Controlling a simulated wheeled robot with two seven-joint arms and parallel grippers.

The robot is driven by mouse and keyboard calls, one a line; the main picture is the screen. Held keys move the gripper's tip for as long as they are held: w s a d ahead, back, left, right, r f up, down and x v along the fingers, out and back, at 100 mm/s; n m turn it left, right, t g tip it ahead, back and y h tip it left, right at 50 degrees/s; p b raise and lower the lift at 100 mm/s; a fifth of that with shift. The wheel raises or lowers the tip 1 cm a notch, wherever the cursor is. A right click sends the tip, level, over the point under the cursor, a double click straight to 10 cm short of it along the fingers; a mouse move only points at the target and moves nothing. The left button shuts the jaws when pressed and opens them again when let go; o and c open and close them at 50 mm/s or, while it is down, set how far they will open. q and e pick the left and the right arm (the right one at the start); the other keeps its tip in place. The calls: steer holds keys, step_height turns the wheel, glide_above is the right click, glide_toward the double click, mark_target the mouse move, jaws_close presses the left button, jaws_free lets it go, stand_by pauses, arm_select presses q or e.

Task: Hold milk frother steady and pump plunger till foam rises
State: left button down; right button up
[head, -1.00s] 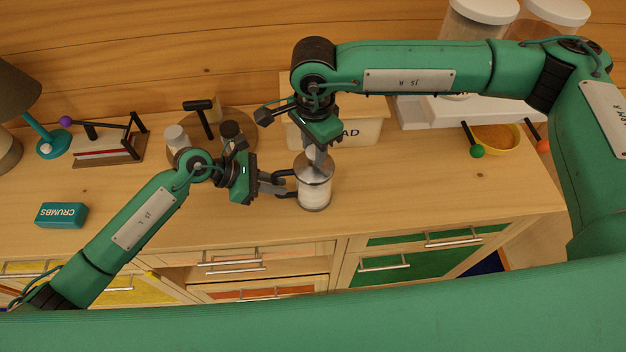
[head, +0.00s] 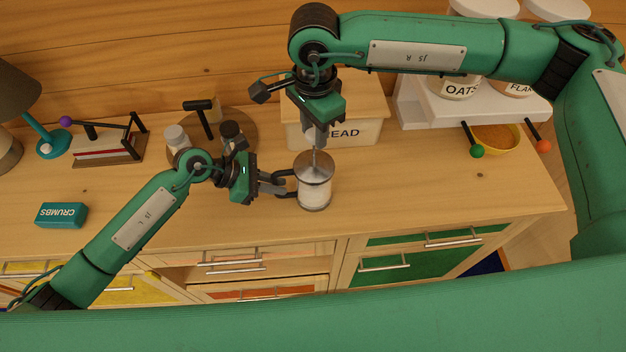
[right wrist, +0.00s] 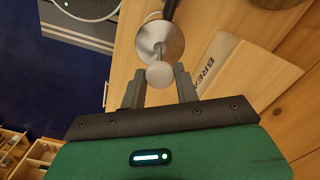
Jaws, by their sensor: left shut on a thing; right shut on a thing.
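The milk frother (head: 314,196) stands upright on the wooden counter, a clear jar with pale contents and a round metal lid. The foam level is hard to tell. My left gripper (head: 288,183) is shut on the frother's left side, at its handle. My right gripper (head: 318,142) is above the lid, shut on the top of the plunger. A thin plunger rod (head: 315,160) shows between the lid and the right fingers. In the right wrist view, the round plunger knob (right wrist: 160,75) is between the fingertips, with the shiny lid (right wrist: 160,42) beyond it.
A bread bin (head: 358,132) stands close behind the frother. A round tray (head: 240,152) with shakers is behind my left wrist. A yellow bowl (head: 497,138) and white canisters (head: 462,85) are at right. A teal crumbs box (head: 61,215) is at left. Counter right of the frother is clear.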

mark_target(314, 157)
steer(key=shift+f, duration=2.6)
steer(key=o, duration=0.5)
steer(key=shift+f, duration=0.2)
steer(key=o, duration=0.4)
steer(key=shift+r, duration=0.1)
steer(key=shift+r, duration=3.45)
